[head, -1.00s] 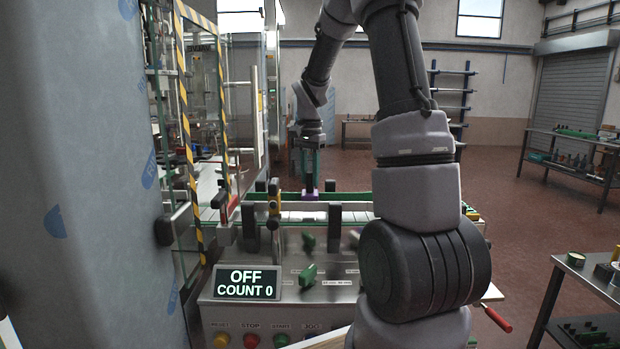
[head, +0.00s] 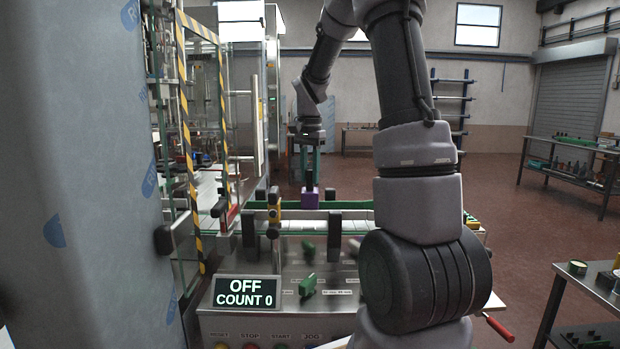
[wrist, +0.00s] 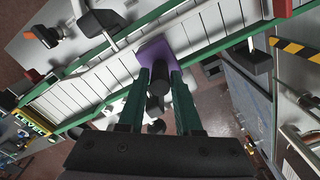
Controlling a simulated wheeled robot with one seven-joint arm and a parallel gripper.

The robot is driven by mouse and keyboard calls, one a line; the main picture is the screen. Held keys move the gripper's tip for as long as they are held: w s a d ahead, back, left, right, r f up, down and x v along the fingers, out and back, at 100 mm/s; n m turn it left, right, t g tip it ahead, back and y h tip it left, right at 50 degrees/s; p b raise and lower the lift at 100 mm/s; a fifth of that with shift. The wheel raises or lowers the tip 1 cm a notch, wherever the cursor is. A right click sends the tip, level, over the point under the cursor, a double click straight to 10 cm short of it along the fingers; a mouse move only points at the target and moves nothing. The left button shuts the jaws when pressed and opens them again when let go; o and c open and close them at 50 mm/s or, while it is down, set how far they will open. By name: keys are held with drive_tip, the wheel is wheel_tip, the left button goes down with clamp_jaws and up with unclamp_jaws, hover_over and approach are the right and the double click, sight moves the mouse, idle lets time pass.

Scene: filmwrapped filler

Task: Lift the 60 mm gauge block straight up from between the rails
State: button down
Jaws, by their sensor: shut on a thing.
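The gauge block is a purple block (head: 310,200) with a dark upright grip on top. In the head view it hangs below my gripper (head: 310,172), in front of the far green rail and above the slatted conveyor. In the wrist view the purple block (wrist: 154,50) shows beyond the fingertips, over the pale slats. My gripper (wrist: 158,80) has its two green fingers on either side of the dark grip and is shut on it. The block looks upright. Its exact height over the rails is hard to judge.
Green rails (wrist: 98,50) run along both sides of the conveyor slats. A panel reading OFF, COUNT 0 (head: 245,292) is in front. A striped guard frame (head: 190,130) stands left.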

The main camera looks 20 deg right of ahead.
drive_tip(key=shift+r, duration=0.9)
drive_tip(key=shift+r, duration=0.15)
